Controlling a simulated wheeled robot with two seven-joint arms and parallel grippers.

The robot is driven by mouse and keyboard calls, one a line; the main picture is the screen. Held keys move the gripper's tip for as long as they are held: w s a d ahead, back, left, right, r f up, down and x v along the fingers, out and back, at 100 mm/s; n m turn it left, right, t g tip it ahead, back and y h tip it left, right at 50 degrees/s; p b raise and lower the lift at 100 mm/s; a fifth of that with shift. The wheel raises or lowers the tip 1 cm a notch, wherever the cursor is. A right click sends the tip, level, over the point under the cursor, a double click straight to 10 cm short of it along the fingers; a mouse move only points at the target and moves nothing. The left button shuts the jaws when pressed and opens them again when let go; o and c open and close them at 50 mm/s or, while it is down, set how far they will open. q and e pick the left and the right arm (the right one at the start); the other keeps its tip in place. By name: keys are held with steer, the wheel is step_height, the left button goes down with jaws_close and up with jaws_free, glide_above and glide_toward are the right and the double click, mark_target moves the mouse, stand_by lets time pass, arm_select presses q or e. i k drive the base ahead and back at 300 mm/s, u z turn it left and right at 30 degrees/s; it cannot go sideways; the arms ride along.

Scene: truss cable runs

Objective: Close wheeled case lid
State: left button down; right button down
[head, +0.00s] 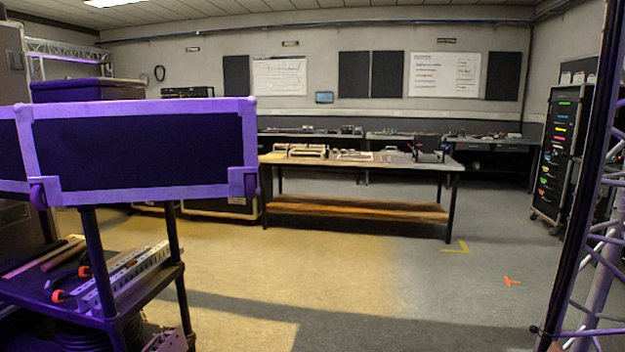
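A dark flight case panel with a pale, purple-lit frame (140,107) fills the left foreground, above a dark cart (150,290). I cannot tell whether it is a case body or a raised lid, and no case interior shows. Part of a similar framed panel (8,150) is cut off at the left edge. A dark, lidded box (88,91) shows behind it, its top looking flat. Low, dark cases with metal edges (222,208) stand on the floor behind the cart, partly hidden. Neither of my grippers is in view.
The cart holds a power strip (130,275) and orange-tipped tools. A workbench (360,165) stands mid-room. A wheeled rack (560,150) and metal truss (595,240) are at the right. The floor (370,280) between cart and truss is clear apart from tape marks.

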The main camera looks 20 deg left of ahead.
mark_target(108, 151)
steer(key=i, duration=1)
steer(key=u, duration=2.15)
